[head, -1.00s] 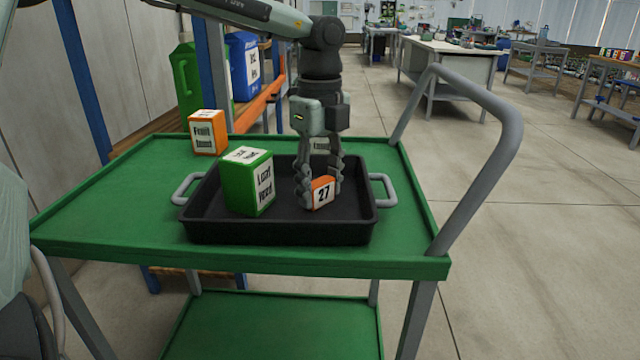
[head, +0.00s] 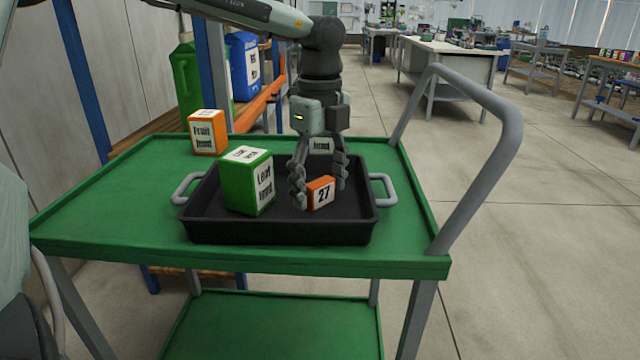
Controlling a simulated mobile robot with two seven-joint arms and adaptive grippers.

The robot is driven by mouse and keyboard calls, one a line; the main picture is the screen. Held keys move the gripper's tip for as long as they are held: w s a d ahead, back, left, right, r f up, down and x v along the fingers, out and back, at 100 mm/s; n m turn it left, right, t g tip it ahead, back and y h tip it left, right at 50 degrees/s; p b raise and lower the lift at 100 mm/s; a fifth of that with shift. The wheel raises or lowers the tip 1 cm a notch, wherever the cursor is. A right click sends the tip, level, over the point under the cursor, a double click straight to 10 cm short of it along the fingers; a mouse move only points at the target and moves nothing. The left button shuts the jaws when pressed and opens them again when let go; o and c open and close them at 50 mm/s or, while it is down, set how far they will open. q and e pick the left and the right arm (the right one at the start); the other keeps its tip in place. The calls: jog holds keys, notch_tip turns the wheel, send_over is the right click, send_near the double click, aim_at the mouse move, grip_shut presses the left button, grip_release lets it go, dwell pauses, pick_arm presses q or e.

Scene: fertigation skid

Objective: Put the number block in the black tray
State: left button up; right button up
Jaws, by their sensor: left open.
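The number block (head: 321,194) is orange with a white face marked 27. It sits inside the black tray (head: 280,232), on the right part of its floor. The tray stands on the green cart top and has a grey handle at each end. My left gripper (head: 318,190) comes down from above, its fingers spread on either side of the block. The fingers are open and a small gap shows beside the block. My right gripper is not in view.
A green box (head: 248,182) stands in the tray's left part, close to my left gripper. An orange box (head: 208,132) stands on the green cart (head: 110,205) behind the tray. A grey cart handle (head: 470,165) rises at the right.

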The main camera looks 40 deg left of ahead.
aim_at(320, 182)
pick_arm(q)
jog(key=shift+r, duration=0.25)
notch_tip(320, 182, up, 12)
jog(key=shift+p, duration=0.45)
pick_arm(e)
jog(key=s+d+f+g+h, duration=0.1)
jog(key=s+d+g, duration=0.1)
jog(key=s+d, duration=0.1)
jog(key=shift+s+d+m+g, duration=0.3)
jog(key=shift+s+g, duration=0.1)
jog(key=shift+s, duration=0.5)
